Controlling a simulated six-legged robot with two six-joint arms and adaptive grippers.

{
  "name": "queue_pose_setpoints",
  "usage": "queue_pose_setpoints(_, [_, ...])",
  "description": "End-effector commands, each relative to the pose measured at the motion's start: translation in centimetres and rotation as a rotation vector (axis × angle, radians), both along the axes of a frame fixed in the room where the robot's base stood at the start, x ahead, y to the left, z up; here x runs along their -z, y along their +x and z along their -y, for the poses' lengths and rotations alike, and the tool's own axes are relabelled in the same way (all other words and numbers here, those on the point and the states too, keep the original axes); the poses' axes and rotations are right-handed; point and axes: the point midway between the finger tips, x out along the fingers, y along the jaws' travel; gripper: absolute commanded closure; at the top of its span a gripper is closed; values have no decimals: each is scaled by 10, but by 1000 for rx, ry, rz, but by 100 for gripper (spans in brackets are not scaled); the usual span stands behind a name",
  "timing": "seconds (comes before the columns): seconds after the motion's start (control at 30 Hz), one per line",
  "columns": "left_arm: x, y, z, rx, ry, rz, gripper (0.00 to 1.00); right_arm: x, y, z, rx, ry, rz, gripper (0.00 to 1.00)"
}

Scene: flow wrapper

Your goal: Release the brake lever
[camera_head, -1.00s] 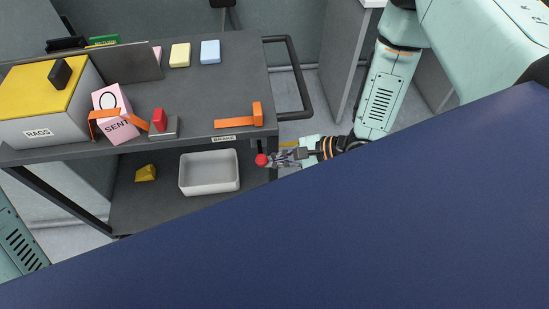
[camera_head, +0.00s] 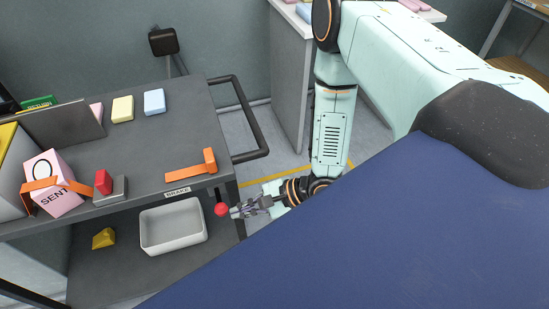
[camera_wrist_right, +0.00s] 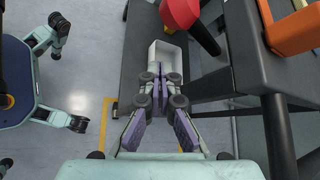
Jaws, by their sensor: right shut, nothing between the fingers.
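The brake lever shows as a red ball knob (camera_head: 221,210) on a short dark stem. It hangs below the cart's top edge, right of the white BRAKE label (camera_head: 178,192). In the right wrist view a large red knob (camera_wrist_right: 181,12) shows at the top, beyond the fingertips. My right gripper (camera_head: 236,212) is shut and empty, just right of the knob in the head view. Its fingers also show closed together in the right wrist view (camera_wrist_right: 160,78), apart from the knob in that picture. I cannot tell whether they touch it. My left gripper is not in view.
The grey cart (camera_head: 150,140) carries an orange handled piece (camera_head: 192,172), a red block, sponges and a pink SENT box (camera_head: 52,183). A white bin (camera_head: 172,228) and yellow block stand on the lower shelf. A black push handle (camera_head: 258,125) juts right, near my right arm.

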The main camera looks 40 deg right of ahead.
Motion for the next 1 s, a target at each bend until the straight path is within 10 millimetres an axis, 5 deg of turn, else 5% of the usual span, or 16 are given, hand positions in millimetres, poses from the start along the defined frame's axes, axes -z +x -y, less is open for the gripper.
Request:
queue_pose_setpoints(0.7, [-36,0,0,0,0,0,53,-54,-31,61,4,1,0,100])
queue_pose_setpoints(1.0, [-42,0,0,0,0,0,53,-59,-35,71,1,-1,-2,100])
